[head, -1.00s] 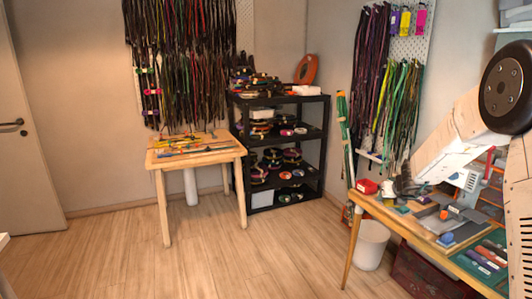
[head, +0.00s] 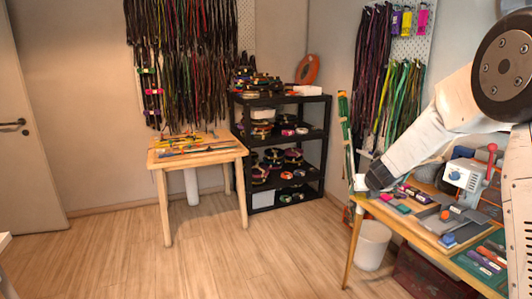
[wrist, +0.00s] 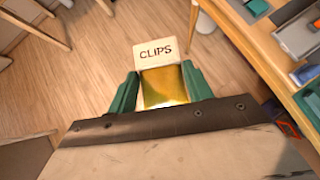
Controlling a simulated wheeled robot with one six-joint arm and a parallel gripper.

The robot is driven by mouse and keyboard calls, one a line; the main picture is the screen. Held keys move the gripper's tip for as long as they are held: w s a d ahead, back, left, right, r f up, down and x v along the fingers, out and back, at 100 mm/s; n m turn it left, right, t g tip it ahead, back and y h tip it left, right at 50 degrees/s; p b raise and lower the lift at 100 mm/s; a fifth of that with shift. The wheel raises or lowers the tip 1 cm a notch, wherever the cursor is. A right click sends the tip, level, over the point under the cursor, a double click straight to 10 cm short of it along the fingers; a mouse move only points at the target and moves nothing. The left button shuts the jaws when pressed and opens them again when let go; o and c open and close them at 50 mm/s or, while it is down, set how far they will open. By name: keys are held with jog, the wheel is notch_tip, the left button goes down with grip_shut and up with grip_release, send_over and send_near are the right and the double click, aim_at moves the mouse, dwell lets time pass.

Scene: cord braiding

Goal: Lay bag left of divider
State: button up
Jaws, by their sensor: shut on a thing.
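My gripper (wrist: 160,82) is shut on a small golden-yellow bag (wrist: 163,88) with a pale card reading CLIPS. The bag sits between the two green fingers in the wrist view, with wooden floor behind it. In the head view my gripper (head: 372,180) is at the left end of the workbench, with the white card (head: 360,183) showing at its tip. I cannot make out a divider in either view.
The wooden workbench (head: 367,206) carries a grey tray (head: 436,222), small tools and a device with a red-knobbed lever (head: 468,178). A white bin (head: 372,246) stands below.

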aim_at(362, 202)
jog(key=shift+w+a+r, duration=0.1)
jog(key=shift+a+r, duration=0.2)
jog(key=shift+a, duration=0.5)
jog(key=s, duration=0.1)
jog(key=s+f+m+h, duration=0.1)
jog(key=s, duration=0.1)
jog(key=s+f+m, duration=0.1)
jog(key=s, duration=0.1)
jog(key=shift+a+h, duration=0.2)
jog(key=shift+h, duration=0.1)
jog(key=s+a+m, duration=0.1)
jog(key=s+a, duration=0.3)
jog(key=s, duration=0.1)
jog(key=shift+s+f+h, duration=0.3)
jog(key=shift+s+f, duration=0.05)
jog(key=shift+s, duration=0.05)
